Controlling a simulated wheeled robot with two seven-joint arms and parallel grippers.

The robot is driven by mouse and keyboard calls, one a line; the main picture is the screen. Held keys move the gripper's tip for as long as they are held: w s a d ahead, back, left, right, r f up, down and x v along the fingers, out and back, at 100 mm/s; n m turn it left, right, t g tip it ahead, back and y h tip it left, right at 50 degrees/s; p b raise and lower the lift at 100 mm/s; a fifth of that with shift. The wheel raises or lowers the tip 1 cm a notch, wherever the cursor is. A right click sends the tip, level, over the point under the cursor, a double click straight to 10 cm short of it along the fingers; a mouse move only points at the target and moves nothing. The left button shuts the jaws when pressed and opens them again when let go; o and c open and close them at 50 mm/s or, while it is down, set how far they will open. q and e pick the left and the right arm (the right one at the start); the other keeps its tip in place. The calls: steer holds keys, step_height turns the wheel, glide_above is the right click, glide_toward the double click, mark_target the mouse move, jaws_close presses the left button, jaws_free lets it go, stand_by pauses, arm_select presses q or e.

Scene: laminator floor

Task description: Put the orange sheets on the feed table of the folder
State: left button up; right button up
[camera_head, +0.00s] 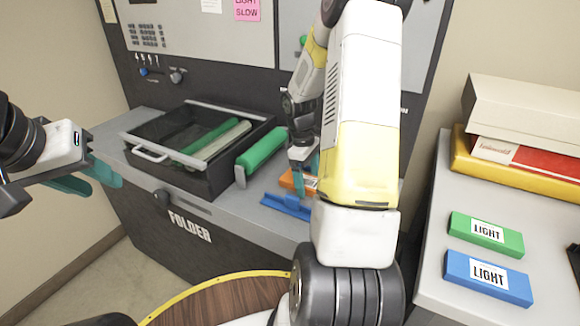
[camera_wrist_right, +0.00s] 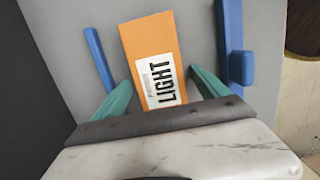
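The orange sheets (camera_head: 290,181), a flat orange pack labelled LIGHT, lie on the grey feed table (camera_head: 233,196) of the folder. In the right wrist view the orange pack (camera_wrist_right: 148,42) lies between two blue guides, the left one (camera_wrist_right: 98,58) and the right one (camera_wrist_right: 232,42). My right gripper (camera_wrist_right: 160,76) is open around the near end of the pack, with a finger on each side and narrow gaps showing. In the head view my right gripper (camera_head: 305,170) partly hides the pack. My left gripper (camera_head: 97,182) is open and empty at the far left.
A dark tray (camera_head: 212,180) with a green roller stands left of the pack, with another green roller (camera_head: 262,148) beside it. The side table (camera_head: 440,275) at right holds a green pack (camera_head: 486,235), a blue pack (camera_head: 488,278) and stacked boxes (camera_head: 525,120).

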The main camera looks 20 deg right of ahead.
steer(key=shift+r, duration=0.1)
step_height(320, 180, up, 12)
steer(key=w+a, duration=0.1)
steer(key=s+a+r+m+t+y, duration=0.1)
steer(key=s+a+r+m+t, duration=0.2)
steer(key=s+a+r, duration=0.3)
steer(key=s+a+r+m+t+y, duration=0.2)
steer(key=s+a+r+m+t, duration=0.2)
steer(key=s+a+r, duration=0.3)
steer(key=s+a, duration=0.2)
steer(key=s, duration=0.3)
steer(key=shift+s+a+r+t, duration=0.3)
steer(key=shift+s+a, duration=0.1)
